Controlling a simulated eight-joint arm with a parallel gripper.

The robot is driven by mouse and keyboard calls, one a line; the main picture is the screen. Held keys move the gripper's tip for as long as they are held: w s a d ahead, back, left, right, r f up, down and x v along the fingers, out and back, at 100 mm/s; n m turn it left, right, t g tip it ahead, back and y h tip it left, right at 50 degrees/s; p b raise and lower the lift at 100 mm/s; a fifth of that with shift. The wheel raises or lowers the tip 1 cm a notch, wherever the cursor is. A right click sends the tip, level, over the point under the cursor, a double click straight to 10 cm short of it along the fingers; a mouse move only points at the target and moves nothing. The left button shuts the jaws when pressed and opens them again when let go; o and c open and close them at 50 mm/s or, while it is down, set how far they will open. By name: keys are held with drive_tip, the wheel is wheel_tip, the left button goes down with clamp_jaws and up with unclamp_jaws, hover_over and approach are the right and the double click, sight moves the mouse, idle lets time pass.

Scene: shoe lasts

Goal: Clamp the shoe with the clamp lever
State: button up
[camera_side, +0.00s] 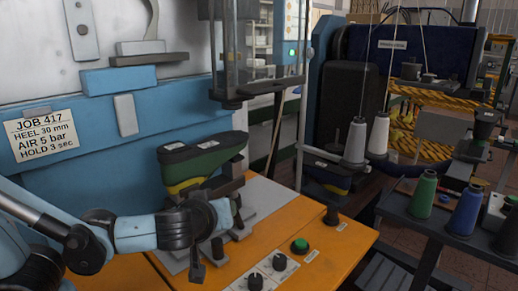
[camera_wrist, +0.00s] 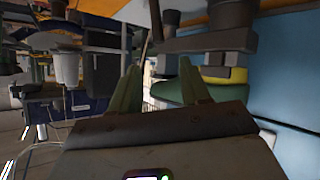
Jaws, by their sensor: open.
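A green shoe last (camera_side: 190,165) with a yellow lower edge sits at the machine, above the orange table. A dark clamp piece (camera_side: 229,183) is at its right end; I cannot tell which part is the lever or whether it touches the shoe. My gripper (camera_side: 238,213) is below and right of the shoe, its fingers hardly visible there. In the wrist view my gripper (camera_wrist: 160,75) is open, its two pale green fingers apart with nothing clearly between them. The shoe's yellow part (camera_wrist: 225,75) and a dark bar (camera_wrist: 208,42) lie beyond the right finger.
The orange table (camera_side: 345,245) carries a green button (camera_side: 299,245) and dark knobs (camera_side: 279,261). A blue machine wall (camera_side: 110,165) is behind. Thread spools (camera_side: 424,194) stand on a dark side table at right.

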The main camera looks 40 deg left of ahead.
sight(237, 216)
drive_tip(key=w+d+f+n+g+y, duration=0.3)
drive_tip(key=w+n+g+y, duration=0.3)
drive_tip(key=w+n+g, duration=0.3)
drive_tip(key=shift+n+t, duration=0.4)
drive_tip(key=shift+n, duration=0.2)
drive_tip(key=x, duration=0.7)
drive_tip(key=s+x, duration=0.1)
drive_tip(key=x, duration=0.3)
drive_tip(key=shift+a, duration=0.35)
drive_tip(key=shift+c, duration=0.3)
clamp_jaws()
drive_tip(key=shift+r, duration=0.1)
